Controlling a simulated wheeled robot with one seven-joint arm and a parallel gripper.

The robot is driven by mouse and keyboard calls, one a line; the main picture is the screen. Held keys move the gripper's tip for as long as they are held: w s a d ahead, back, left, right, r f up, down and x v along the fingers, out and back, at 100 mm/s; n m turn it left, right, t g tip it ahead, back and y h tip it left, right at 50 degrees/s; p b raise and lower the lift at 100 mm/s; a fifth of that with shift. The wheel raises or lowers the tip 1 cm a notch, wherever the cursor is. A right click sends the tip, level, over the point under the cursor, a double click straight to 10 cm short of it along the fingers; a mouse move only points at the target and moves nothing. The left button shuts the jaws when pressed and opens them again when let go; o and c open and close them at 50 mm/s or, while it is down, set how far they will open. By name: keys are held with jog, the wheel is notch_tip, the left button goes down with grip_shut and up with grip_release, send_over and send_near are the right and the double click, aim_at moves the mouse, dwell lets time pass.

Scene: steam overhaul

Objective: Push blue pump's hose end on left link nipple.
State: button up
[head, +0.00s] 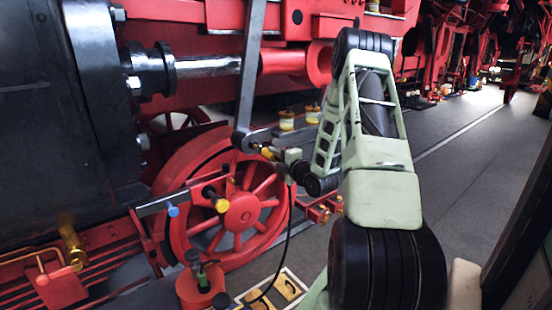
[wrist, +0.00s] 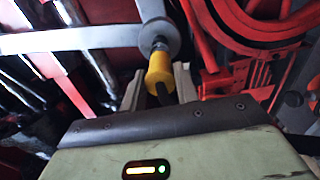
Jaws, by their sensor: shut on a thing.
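A yellow hose end (wrist: 159,70) is held between the fingers of my gripper (wrist: 160,85). In the head view the yellow end (head: 267,153) sticks out from my gripper (head: 286,163) toward the grey link (head: 248,80). The nipple (wrist: 160,45) on the link's round boss (wrist: 158,22) lies in line with the hose end's mouth. They look touching or nearly so; I cannot tell how far one is on the other. A black hose (head: 287,235) hangs down from my gripper. No blue pump is clearly visible, so I cannot tell which pump the hose belongs to.
A red spoked wheel (head: 240,210) stands just behind and below my gripper. A bar at left carries a blue knob (head: 173,210) and a yellow-ended black part (head: 215,198). A red pot (head: 200,288) stands below. Yellow-topped jars (head: 286,120) stand behind. Open floor (head: 460,160) lies at right.

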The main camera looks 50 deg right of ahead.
jog(key=shift+w+d+b, duration=0.15)
jog(key=shift+w+b, duration=0.3)
jog(key=shift+w, duration=0.05)
jog(key=shift+w+d+b, duration=0.2)
jog(key=shift+w+b, duration=0.35)
jog(key=shift+w, duration=0.15)
jog(key=shift+w, duration=0.1)
jog(key=shift+w+d+b, duration=0.15)
jog(key=shift+w+b, duration=0.1)
jog(key=shift+b, duration=0.05)
jog(key=shift+w, duration=0.1)
jog(key=o, duration=1.2)
